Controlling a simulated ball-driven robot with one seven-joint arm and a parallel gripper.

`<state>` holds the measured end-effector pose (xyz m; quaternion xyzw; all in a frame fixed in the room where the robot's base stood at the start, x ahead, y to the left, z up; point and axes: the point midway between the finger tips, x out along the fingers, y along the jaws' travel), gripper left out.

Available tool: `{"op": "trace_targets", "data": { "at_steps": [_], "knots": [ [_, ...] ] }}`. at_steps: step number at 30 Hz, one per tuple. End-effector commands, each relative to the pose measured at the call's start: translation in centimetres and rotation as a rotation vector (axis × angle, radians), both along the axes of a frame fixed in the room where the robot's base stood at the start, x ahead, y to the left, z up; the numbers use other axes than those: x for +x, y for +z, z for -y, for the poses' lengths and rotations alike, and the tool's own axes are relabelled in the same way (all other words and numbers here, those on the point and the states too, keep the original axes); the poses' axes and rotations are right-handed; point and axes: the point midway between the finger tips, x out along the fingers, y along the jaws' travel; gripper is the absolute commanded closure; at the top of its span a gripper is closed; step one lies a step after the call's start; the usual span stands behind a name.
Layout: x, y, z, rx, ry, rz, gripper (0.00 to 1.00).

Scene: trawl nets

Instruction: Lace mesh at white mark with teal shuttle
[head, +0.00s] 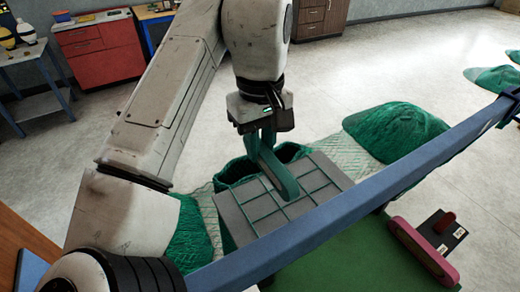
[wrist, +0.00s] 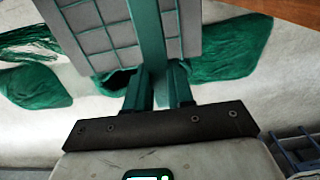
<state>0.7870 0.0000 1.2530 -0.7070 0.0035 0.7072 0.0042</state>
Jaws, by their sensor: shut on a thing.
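My gripper (head: 262,122) is shut on the teal shuttle (head: 283,178), a long flat bar that slants down and right from the fingers. The shuttle lies over the grey board (head: 238,226), which carries a grid of dark green mesh cords. Whether the shuttle touches the cords, I cannot tell. In the wrist view the shuttle (wrist: 150,35) extends up from between the fingers (wrist: 157,90), across the gridded board (wrist: 82,22). I cannot make out a white mark; the shuttle and gripper cover part of the mesh.
A blue rail (head: 335,207) crosses in front of the board. Green net heaps (head: 395,128) lie beside and behind it. A red cabinet (head: 103,52) stands far back left.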

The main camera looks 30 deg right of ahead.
Motion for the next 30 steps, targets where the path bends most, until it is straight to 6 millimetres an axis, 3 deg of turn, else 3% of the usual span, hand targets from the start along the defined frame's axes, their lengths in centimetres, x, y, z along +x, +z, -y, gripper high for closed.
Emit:
{"op": "trace_targets", "data": {
  "at_steps": [14, 30],
  "knots": [
    [-0.3, 0.2, 0.0, -0.001, 0.001, 0.0, 1.0],
    [-4.3, 0.1, 0.0, -0.001, 0.0, 0.0, 1.0]
  ]
}}
